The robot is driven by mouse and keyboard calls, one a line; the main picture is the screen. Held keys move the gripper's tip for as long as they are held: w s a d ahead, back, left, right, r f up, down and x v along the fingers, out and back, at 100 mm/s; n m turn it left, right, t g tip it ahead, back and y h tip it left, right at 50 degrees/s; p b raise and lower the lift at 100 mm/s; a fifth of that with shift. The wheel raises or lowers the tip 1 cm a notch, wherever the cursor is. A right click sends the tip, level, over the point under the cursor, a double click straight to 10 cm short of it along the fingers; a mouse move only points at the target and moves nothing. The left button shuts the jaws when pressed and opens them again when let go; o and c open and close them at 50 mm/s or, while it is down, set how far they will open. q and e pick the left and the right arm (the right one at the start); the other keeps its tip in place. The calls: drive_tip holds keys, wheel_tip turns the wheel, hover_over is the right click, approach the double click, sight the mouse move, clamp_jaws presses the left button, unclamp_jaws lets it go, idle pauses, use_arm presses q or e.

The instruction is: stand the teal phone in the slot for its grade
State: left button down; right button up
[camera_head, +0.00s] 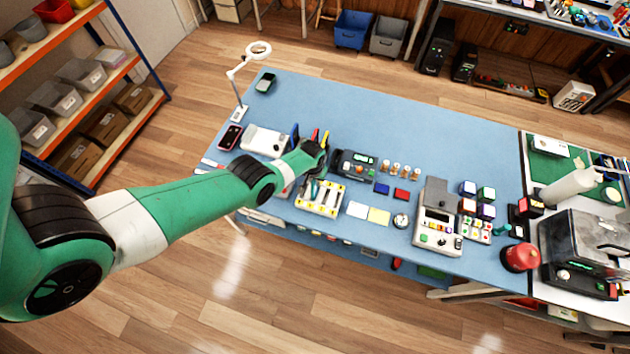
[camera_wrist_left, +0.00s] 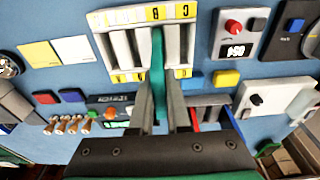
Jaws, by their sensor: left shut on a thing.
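The teal phone (camera_wrist_left: 157,62) is edge-on between the fingers of my left gripper (camera_wrist_left: 159,90), which is shut on it. The white slotted rack (camera_wrist_left: 121,48) with yellow letter labels lies under the phone in the left wrist view. The phone lines up with the slot by the label B (camera_wrist_left: 153,13), with label C (camera_wrist_left: 184,11) beside it. I cannot tell how deep the phone sits in that slot. In the head view my left gripper (camera_head: 313,174) is at the back edge of the rack (camera_head: 318,206), and it largely hides the phone. My right gripper is not in view.
A black device (camera_head: 354,164) stands right of the gripper, with several small wooden-handled pieces beyond it. White and yellow cards (camera_head: 378,215) lie right of the rack.

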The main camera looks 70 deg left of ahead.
use_arm(q)
drive_tip(key=shift+f, duration=0.1)
drive_tip(key=shift+f+b, duration=0.4)
drive_tip(key=shift+b, duration=0.15)
drive_tip(key=shift+f, duration=0.1)
idle(0.3)
drive_tip(key=shift+f+b, duration=0.45)
drive_tip(key=shift+b, duration=0.05)
drive_tip(key=c, duration=0.8)
unclamp_jaws()
drive_tip(key=shift+o, duration=0.2)
